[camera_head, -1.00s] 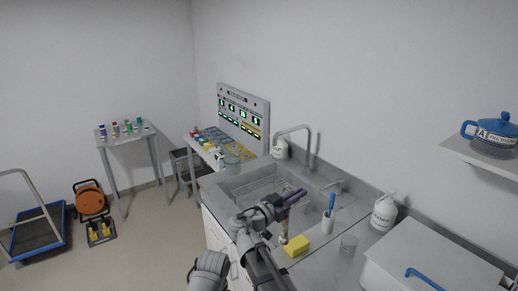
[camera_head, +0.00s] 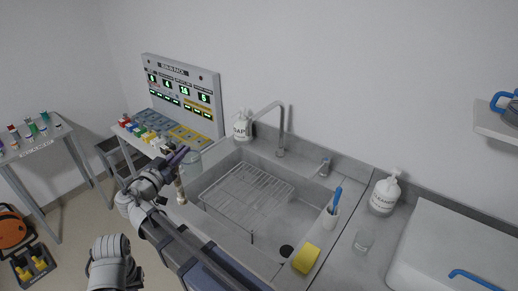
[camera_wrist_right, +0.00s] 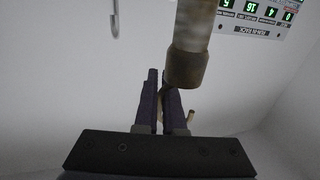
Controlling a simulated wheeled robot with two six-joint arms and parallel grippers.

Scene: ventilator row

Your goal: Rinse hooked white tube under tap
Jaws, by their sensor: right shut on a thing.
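My right gripper (camera_head: 181,155) has dark purple fingers and is over the left end of the sink counter, in front of a clear jar. It is shut on a pale tube (camera_head: 180,187) with a tan end, which hangs below the fingers. In the right wrist view the tube (camera_wrist_right: 192,25) has a brownish collar and crosses close in front of the fingers (camera_wrist_right: 163,85); a small tan piece shows behind them. Its hook is not clearly visible. The tap (camera_head: 281,125) is a grey gooseneck at the back of the sink (camera_head: 240,232).
A wire rack (camera_head: 247,190) lies in the sink. A soap bottle (camera_head: 242,126) stands left of the tap. A cup with a blue brush (camera_head: 335,200), a yellow sponge (camera_head: 306,258), a glass (camera_head: 363,241) and a white bottle (camera_head: 384,193) are on the right. A display panel (camera_head: 183,92) stands behind.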

